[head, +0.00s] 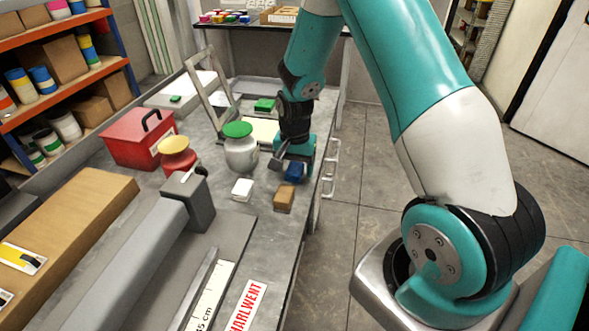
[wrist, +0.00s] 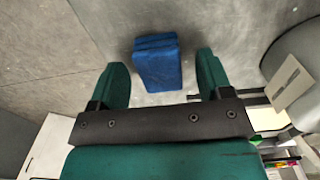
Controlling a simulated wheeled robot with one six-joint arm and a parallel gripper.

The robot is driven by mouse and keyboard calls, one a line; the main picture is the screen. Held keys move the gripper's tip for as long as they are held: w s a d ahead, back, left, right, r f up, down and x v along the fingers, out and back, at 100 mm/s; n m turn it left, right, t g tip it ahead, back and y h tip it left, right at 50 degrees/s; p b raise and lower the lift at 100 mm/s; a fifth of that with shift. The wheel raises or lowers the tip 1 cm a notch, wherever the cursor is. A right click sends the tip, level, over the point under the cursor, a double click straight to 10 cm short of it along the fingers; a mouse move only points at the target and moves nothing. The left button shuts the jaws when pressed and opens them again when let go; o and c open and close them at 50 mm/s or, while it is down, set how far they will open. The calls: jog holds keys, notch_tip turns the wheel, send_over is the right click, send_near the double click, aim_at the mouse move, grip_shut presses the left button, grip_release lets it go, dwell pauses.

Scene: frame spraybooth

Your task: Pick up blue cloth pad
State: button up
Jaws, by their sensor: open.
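The blue cloth pad (head: 294,171) lies on the grey workbench near its right edge in the head view. My gripper (wrist: 163,72) is open and empty, one green finger on each side of the pad with gaps showing. In the head view my gripper (head: 283,163) is low over the bench beside the pad and is partly hidden by the arm.
A brown block (head: 284,198) and a white block (head: 242,190) stand close in front of the pad. A grey jar with a green lid (head: 240,152) is left of my gripper. A red toolbox (head: 137,140) is farther left. The floor (head: 365,190) right of the bench is clear.

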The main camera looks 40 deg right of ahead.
aim_at(295, 168)
jog(key=shift+f, duration=0.3)
jog(key=c, duration=1)
notch_tip(295, 168, up, 20)
jog(key=b, duration=0.1)
jog(key=shift+o, duration=0.4)
